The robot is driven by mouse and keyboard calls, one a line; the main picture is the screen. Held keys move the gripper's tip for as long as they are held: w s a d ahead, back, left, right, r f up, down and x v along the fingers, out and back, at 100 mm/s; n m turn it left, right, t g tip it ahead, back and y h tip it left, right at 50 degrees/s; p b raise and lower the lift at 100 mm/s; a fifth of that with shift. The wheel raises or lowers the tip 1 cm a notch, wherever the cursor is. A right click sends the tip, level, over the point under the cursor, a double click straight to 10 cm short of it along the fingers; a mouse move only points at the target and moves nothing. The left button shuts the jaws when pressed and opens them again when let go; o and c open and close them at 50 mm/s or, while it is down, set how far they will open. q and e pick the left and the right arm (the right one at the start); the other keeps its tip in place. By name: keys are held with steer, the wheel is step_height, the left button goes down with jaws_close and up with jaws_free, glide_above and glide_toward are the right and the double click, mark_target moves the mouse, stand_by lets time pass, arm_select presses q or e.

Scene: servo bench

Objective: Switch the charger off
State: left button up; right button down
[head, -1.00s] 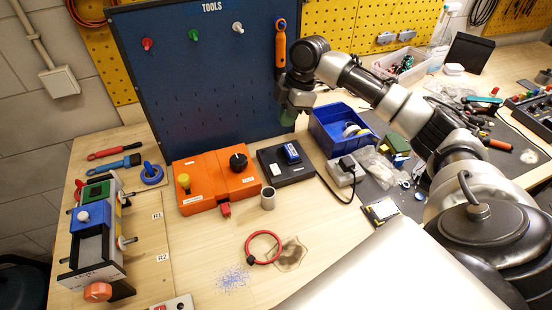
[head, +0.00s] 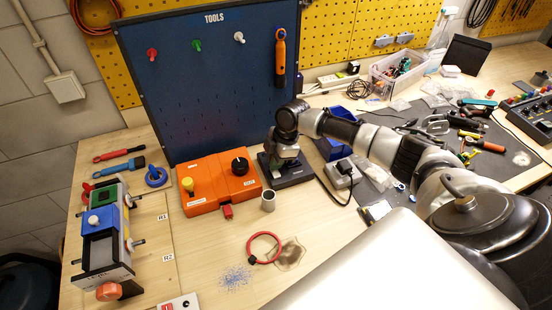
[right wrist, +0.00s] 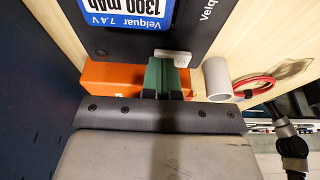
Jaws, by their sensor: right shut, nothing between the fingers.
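The charger is a flat dark box (head: 297,179), right of the orange box on the bench; my right gripper hides much of it. In the right wrist view the charger (right wrist: 130,42) fills the top, with a blue battery (right wrist: 122,12) on it. A small white switch (right wrist: 178,55) sits near the charger's edge. My right gripper (head: 281,172) is shut and empty over the charger. Its green fingertips (right wrist: 168,66) are right at the white switch and cover part of it; I cannot tell whether they touch. My left gripper is not in view.
The orange box (head: 218,185) with a yellow button and black knob stands left of the charger. A small grey cup (head: 268,203) and a red ring (head: 263,260) are in front. The blue tool panel (head: 210,90) rises behind. A blue bin (head: 330,147) is to the right.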

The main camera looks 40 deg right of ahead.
steer(key=shift+f, duration=0.15)
steer(key=shift+f+b, duration=0.35)
steer(key=shift+r, duration=0.1)
steer(key=shift+s+a+p, duration=0.1)
steer(key=shift+s+p, duration=0.3)
steer(key=shift+p, duration=0.45)
steer(key=shift+s+a+r, duration=0.1)
steer(key=shift+s+r, duration=0.1)
steer(key=shift+s, duration=0.2)
steer(key=shift+w, duration=0.15)
